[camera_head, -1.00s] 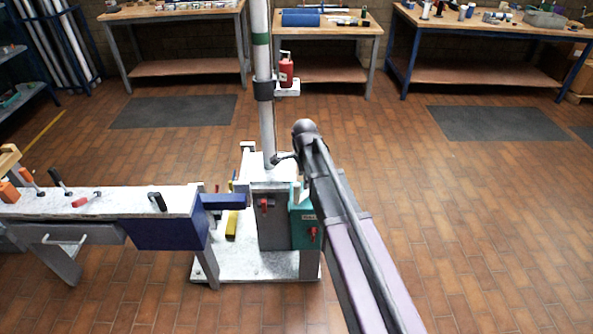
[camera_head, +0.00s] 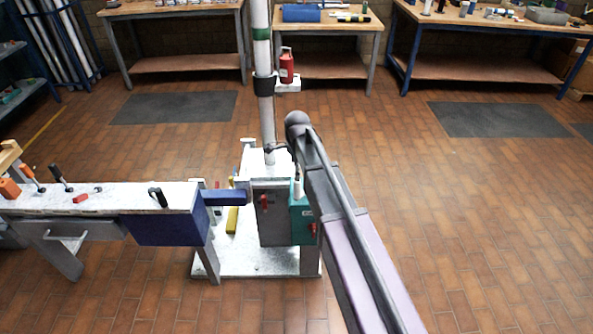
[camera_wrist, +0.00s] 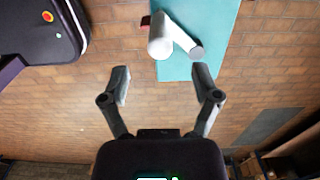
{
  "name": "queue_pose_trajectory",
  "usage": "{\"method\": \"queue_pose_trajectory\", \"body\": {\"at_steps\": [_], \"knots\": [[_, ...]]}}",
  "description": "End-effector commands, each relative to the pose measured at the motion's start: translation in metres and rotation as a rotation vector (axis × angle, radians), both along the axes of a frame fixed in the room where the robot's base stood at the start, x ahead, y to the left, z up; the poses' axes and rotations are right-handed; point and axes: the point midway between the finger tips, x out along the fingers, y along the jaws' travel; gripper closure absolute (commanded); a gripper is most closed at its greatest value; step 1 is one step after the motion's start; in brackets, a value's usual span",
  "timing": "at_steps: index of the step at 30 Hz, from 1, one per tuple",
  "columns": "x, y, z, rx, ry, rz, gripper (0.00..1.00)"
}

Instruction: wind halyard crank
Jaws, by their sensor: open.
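The teal winch box (camera_head: 302,226) stands on the front right of the mast's pedestal. In the wrist view its flat teal face (camera_wrist: 222,18) carries a crank with a pale round handle (camera_wrist: 160,45) and a grey arm that runs to a hub (camera_wrist: 196,52). My gripper (camera_wrist: 160,78) is open and empty, its two dark fingers spread wide. The handle lies just beyond the fingertips, near the middle of the gap, with no contact visible. In the head view my arm hides most of the gripper and part of the box.
The white mast (camera_head: 265,110) rises behind the box and holds a red bottle (camera_head: 287,66) on a bracket. A grey cabinet with a red lever (camera_head: 264,202) stands left of the box. A bench (camera_head: 168,230) with clamps is at the left.

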Motion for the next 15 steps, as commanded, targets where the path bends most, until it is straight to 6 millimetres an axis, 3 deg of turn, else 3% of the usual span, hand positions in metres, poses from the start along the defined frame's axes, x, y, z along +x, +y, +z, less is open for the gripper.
{"method": "queue_pose_trajectory", "body": {"at_steps": [15], "knots": [[0.0, -0.001, -0.037, 0.0, 0.0, -0.001, 0.2]]}}
